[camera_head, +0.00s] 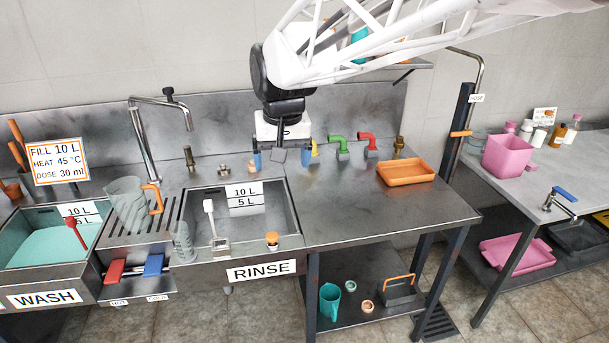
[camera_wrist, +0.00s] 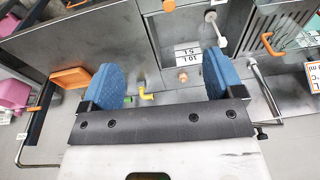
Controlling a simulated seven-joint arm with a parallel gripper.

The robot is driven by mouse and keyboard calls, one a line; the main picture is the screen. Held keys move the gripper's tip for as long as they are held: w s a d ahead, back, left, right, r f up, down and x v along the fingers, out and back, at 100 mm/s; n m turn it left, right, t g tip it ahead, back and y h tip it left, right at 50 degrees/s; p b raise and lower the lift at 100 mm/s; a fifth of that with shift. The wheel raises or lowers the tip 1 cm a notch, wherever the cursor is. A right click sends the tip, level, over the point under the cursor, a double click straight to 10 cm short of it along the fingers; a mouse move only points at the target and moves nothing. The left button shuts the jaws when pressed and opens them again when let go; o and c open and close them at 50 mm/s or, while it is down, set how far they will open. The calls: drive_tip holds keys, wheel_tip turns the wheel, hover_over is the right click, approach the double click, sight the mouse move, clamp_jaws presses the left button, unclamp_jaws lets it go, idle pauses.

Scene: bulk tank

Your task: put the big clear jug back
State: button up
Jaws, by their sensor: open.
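The big clear jug (camera_head: 126,204) with an orange handle stands upright on the ribbed drainboard between the wash and rinse basins. In the wrist view the jug (camera_wrist: 292,36) is at the upper right, with its orange handle showing. My gripper (camera_head: 281,156) is open and empty, above the back of the counter behind the rinse basin's right end, well to the right of the jug. Its blue fingers are spread wide in the wrist view (camera_wrist: 162,78). A smaller clear vessel (camera_head: 182,242) stands at the drainboard's front right.
The rinse basin (camera_head: 272,213) holds a white-handled tool (camera_head: 210,215). Taps and coloured valves line the back. An orange tray (camera_head: 406,172) lies on the right counter, which is otherwise mostly clear. A teal jug (camera_head: 329,300) stands on the lower shelf. A pink bin (camera_head: 507,156) stands far right.

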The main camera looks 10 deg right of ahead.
drive_tip(key=s+d+f, duration=0.2)
drive_tip(key=s+d, duration=0.1)
drive_tip(key=s, duration=0.4)
drive_tip(key=s+d+f, duration=0.3)
drive_tip(key=s+d, duration=0.1)
drive_tip(key=s, duration=0.4)
drive_tip(key=s+d+f, duration=0.2)
drive_tip(key=s+d, duration=0.1)
drive_tip(key=s, duration=0.4)
drive_tip(key=shift+s+d+f+t+h, duration=0.2)
drive_tip(key=shift+f+t+h, duration=0.1)
drive_tip(key=shift+t, duration=0.1)
